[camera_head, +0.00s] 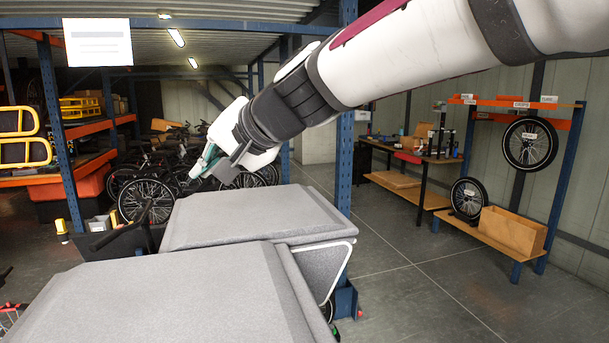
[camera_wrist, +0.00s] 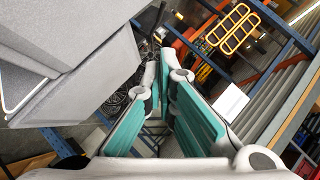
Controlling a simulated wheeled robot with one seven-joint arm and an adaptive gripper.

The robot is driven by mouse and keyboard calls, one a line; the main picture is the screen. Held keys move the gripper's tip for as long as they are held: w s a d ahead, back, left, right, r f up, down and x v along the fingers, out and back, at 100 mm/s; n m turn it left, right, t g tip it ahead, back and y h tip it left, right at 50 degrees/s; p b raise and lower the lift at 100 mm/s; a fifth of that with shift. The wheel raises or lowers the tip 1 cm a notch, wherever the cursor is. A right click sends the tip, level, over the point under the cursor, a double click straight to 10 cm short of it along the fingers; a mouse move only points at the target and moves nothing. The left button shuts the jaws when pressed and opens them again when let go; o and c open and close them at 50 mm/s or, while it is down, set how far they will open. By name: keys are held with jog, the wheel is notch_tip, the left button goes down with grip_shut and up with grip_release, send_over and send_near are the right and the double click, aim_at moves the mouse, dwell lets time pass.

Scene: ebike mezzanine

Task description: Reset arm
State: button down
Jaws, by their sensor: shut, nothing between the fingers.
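My arm reaches in from the upper right of the head view, and my gripper (camera_head: 197,170) is at its end, above and behind the grey box tops. The wrist view shows the two teal-padded fingers of my gripper (camera_wrist: 160,72) converging towards their tips. They are shut with nothing between them. The gripper appears clear of the grey boxes, which lie to the left in the wrist view.
Two large grey boxes (camera_head: 255,215) fill the front; the wrist view shows them too (camera_wrist: 75,50). A blue post (camera_head: 345,150) stands close behind. Bikes (camera_head: 147,200) and an orange-blue rack (camera_head: 92,125) are at left. A workbench (camera_head: 425,158) and wheel rack (camera_head: 568,165) are at right. Open floor lies between.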

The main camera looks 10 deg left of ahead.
jog(key=shift+s+d+r, duration=0.15)
jog(key=shift+s+r, duration=0.1)
